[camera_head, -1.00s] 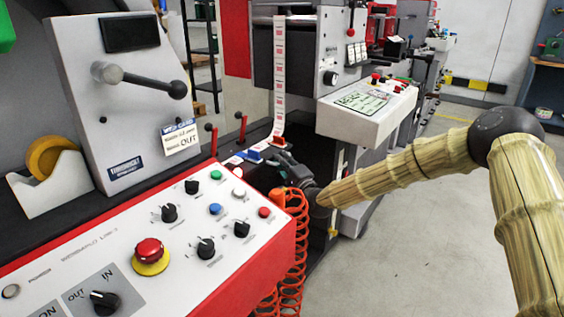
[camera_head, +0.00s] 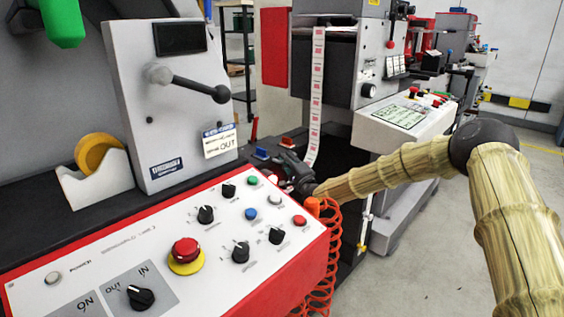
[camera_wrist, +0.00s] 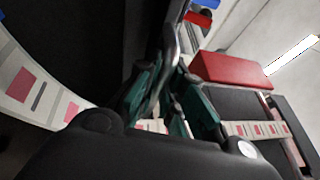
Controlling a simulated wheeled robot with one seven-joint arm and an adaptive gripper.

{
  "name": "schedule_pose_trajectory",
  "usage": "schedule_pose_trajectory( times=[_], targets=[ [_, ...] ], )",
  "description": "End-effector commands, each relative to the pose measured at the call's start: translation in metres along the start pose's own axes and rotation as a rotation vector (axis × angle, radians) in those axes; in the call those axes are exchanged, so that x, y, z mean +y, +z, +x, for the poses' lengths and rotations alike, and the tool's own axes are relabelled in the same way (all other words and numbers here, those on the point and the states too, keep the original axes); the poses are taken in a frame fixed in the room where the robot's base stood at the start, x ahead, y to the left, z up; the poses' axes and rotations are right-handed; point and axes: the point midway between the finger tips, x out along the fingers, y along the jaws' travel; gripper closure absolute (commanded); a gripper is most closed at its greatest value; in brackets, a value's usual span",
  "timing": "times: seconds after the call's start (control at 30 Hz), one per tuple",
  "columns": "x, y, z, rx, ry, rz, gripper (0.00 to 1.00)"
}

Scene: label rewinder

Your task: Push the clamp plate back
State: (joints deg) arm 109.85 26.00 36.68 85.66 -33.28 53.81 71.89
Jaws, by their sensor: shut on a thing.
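My gripper (camera_head: 287,166) is low over the dark deck behind the red-edged control panel. In the wrist view its dark and green fingers (camera_wrist: 167,102) are close together on a thin grey metal piece (camera_wrist: 170,55). The fingers hide most of that piece, and I cannot tell whether it belongs to a clamp plate. A small blue block (camera_head: 262,154) and a red one (camera_head: 288,142) show near my gripper in the head view.
The panel (camera_head: 200,235) with knobs and a red stop button (camera_head: 185,251) stands in front. A grey upright box with a black-knobbed lever (camera_head: 200,86) is at left. An orange coiled hose (camera_head: 322,255) hangs beside my gripper. Open floor lies at right.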

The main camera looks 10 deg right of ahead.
Motion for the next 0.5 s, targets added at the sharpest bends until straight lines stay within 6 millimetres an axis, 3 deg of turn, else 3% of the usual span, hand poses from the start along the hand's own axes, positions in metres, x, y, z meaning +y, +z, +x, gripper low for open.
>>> schedule_pose_trajectory(
  times=[0.1,0.13,0.27,0.5],
  targets=[
    [-0.0050,0.0013,0.0034,-0.001,-0.007,-0.001,1.00],
    [-0.0051,0.0015,0.0036,-0.001,-0.007,-0.001,0.89],
    [-0.0056,0.0020,0.0039,-0.002,-0.008,-0.001,0.68],
    [-0.0043,0.0022,0.0027,-0.003,-0.006,-0.001,0.68]
  ],
)
